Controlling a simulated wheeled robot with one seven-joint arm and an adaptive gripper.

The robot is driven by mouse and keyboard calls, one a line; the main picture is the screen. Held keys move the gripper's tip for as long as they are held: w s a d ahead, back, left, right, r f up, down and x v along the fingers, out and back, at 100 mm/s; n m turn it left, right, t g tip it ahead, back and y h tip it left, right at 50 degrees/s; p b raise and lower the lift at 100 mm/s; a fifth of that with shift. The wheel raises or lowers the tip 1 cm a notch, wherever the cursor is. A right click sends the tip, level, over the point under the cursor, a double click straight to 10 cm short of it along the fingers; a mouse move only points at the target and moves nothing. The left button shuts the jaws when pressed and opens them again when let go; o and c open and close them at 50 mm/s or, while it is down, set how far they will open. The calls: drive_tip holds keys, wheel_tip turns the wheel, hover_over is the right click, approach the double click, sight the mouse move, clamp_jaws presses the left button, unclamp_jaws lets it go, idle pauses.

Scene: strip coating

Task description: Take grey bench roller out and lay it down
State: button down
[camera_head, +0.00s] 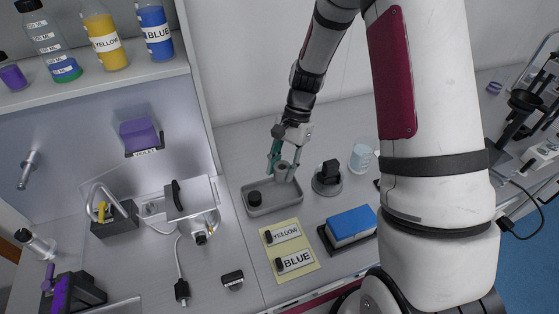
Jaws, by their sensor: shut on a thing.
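My gripper (285,163) reaches down from the top over a grey tray (277,207) on the bench. Its teal fingers are shut on a small grey cylindrical piece (283,172), which looks like the grey bench roller. The piece stands at the tray's back right. Its lower end is small in view, and I cannot tell whether it touches the tray floor. A dark round knob (254,197) sits at the left in the same tray.
A yellow sheet (289,249) with labels YELLOW and BLUE lies in front of the tray. A round black-topped device (327,178), a beaker (361,156) and a blue-topped block (351,224) stand to the right. A glass-fronted enclosure with bottles above is left.

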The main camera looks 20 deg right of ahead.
idle(0.3)
drive_tip(key=shift+f+b, duration=1.2)
drive_tip(key=shift+f, duration=1.85)
drive_tip(key=shift+f+b, duration=0.3)
drive_tip(key=shift+f, duration=0.3)
drive_tip(key=c, duration=1)
unclamp_jaws()
drive_tip(key=shift+c, duration=0.2)
